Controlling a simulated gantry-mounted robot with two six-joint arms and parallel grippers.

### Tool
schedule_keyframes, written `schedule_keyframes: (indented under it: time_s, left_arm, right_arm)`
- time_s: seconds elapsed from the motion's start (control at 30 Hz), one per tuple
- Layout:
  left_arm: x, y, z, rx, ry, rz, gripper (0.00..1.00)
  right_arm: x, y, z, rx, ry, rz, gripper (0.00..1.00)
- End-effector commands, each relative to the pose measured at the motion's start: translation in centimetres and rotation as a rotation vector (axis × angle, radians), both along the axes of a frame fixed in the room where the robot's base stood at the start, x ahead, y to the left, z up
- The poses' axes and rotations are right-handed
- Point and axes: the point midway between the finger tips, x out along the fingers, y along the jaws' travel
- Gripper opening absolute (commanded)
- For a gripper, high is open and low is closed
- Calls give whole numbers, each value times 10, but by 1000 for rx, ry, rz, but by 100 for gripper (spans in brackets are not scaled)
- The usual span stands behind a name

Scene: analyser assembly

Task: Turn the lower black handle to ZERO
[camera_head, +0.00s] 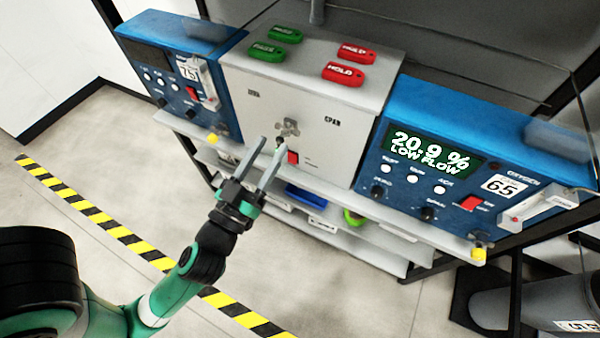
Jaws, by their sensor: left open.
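The light grey centre box (322,107) carries a small grey fitting (288,127) on its front. A small dark part (280,140) shows just below the fitting, at the tip of my right-hand finger. It may be the lower black handle, but its pointing direction is too small to read. My left gripper (269,144) is open in front of the lower part of the box, its two fingers pointing up toward the fitting. I cannot tell whether a finger touches the dark part. My right gripper is not in view.
A blue analyser (450,120) reading "20.9 % LOW FLOW" stands right, another blue unit (180,60) left. Green tags (267,53) and red HOLD tags (344,76) lie on the box. A shelf (350,235) runs below.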

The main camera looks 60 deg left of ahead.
Motion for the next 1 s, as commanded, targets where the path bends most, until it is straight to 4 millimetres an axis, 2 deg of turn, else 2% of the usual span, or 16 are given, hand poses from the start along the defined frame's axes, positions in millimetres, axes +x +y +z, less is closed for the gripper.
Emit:
schedule_keyframes:
  time_s: [0.03, 0.1, 0.23, 0.43, 0.57, 0.67, 0.8, 1.0]
  left_arm:
    - [-17, 3, -42, 4, 87, 17, 50]
    - [-35, 5, -76, -2, 176, 30, 50]
    - [-55, 7, -110, -12, 264, 43, 50]
    - [-54, 9, -108, -15, 266, 48, 50]
    - [-44, 15, -105, -15, 267, 51, 50]
    - [-31, 27, -101, -16, 262, 55, 50]
    - [-3, 46, -100, -15, 260, 52, 50]
    - [29, 66, -106, -14, 263, 47, 50]
  right_arm:
    - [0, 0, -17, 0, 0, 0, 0]
    - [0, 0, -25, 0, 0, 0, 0]
    - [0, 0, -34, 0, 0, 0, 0]
    - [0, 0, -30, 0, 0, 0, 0]
    - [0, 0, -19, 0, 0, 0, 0]
    - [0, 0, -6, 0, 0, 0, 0]
    - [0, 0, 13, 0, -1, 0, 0]
    - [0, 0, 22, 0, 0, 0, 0]
